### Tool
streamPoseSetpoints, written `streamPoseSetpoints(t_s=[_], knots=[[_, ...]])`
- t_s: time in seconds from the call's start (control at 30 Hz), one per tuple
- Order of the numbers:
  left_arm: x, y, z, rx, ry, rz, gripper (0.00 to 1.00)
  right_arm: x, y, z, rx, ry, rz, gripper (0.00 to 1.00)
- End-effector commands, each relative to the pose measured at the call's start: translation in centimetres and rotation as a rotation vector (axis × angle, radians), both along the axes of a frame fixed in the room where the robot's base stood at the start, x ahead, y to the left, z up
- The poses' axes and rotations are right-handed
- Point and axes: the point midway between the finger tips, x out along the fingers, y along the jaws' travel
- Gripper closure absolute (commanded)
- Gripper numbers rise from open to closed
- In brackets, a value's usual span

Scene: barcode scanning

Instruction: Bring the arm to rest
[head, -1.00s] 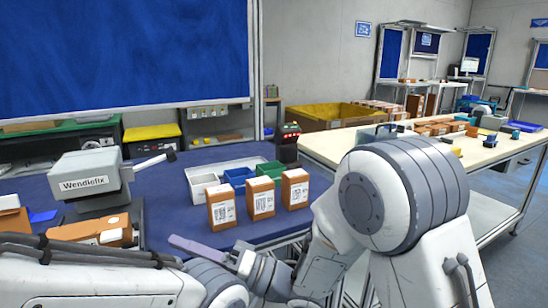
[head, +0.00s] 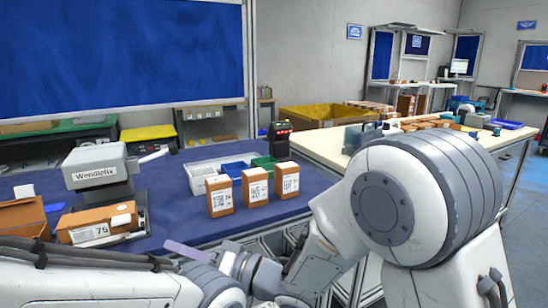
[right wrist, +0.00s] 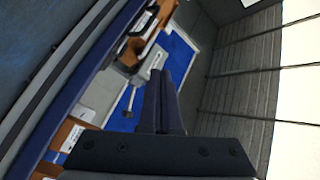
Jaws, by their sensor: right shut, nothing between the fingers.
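My right gripper (head: 170,244) is low in the head view, in front of the blue-topped table (head: 170,228). Its thin grey-purple fingers point left, and no object shows at them. In the right wrist view the dark fingers (right wrist: 160,75) lie together, shut and empty. My right arm (head: 420,205) fills the lower right of the head view. My left arm crosses the lower left, and I see no fingers of its gripper. Three orange boxes with barcode labels, left (head: 219,195), middle (head: 255,187) and right (head: 286,180), stand upright on the table, apart from the gripper.
A grey Wendiefix machine (head: 97,168) stands at the table's left, with a larger labelled box (head: 97,224) before it. White (head: 200,172), blue (head: 234,169) and green (head: 263,163) bins sit behind the boxes. A dark device (head: 279,138) stands behind them. A cream-topped table (head: 330,150) is at right.

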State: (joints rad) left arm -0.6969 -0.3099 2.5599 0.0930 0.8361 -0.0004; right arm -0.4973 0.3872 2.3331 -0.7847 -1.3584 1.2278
Motion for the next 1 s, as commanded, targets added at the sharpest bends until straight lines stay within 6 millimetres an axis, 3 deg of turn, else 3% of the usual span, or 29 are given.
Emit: streamPoseSetpoints(t_s=[0.27,0.47,0.57,0.7,1.0], knots=[[0.0,0.0,0.0,0.0,0.0,0.0,1.0,2.3,-2.3,-2.7,-0.344,-0.1,-0.216,1.0],[0.0,0.0,0.0,0.0,0.0,0.0,1.0,1.9,-7.6,-6.2,-0.759,-0.109,-0.345,1.0],[0.0,0.0,0.0,0.0,0.0,0.0,1.0,0.0,-10.9,-8.1,-0.964,-0.069,-0.344,1.0],[0.0,0.0,0.0,0.0,0.0,0.0,1.0,-4.7,-15.2,-10.1,-1.218,0.015,-0.258,1.0],[0.0,0.0,0.0,0.0,0.0,0.0,1.0,-15.7,-20.8,-11.7,-1.505,0.185,0.082,1.0]])
